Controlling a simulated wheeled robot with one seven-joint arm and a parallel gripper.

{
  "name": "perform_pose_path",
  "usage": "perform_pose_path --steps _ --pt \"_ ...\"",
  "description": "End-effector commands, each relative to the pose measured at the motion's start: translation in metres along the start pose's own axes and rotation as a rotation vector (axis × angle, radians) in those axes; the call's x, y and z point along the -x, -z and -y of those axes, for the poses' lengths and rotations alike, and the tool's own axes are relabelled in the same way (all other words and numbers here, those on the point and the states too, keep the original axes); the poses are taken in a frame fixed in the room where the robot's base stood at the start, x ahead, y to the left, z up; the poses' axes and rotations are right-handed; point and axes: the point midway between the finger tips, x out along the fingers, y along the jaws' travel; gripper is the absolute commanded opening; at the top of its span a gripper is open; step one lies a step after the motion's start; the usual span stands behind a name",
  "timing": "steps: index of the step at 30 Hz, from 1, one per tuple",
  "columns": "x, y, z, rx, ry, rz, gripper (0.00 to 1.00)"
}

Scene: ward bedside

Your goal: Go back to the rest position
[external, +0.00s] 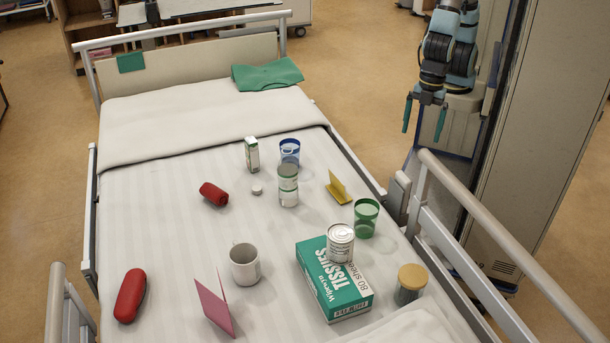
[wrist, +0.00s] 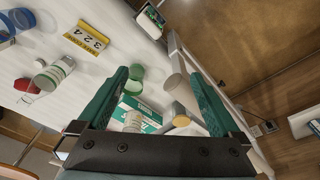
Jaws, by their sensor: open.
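My gripper (external: 424,118) hangs at the upper right, beyond the bed's right side, pointing down with its green fingers apart and nothing between them. It also shows in the wrist view (wrist: 164,90), open, with the bed surface beyond the fingers. My arm is folded close to its column. The bed (external: 150,215) holds several objects, all apart from the gripper. A tissue box (external: 345,298) has a can (external: 340,243) standing on it. A green cup (external: 366,218) and a jar with a yellow lid (external: 410,284) stand near the right edge.
A bed rail (external: 500,250) runs below my gripper at right.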

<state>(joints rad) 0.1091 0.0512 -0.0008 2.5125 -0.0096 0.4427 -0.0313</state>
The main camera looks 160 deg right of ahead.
Motion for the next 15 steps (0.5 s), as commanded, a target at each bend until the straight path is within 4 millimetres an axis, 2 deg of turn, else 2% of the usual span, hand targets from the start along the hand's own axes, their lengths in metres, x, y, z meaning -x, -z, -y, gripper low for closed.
perform_pose_path --steps 1,4,12,15 --pt "0.0006 -0.0086 0.0008 -0.014 0.001 -0.004 1.0" --pt "0.0004 -0.0164 0.0014 -0.03 0.002 -0.005 1.0" --pt "0.0009 -0.0165 0.0013 -0.031 0.002 -0.004 1.0" --pt "0.0071 -0.0155 0.0013 -0.03 0.002 -0.004 1.0"
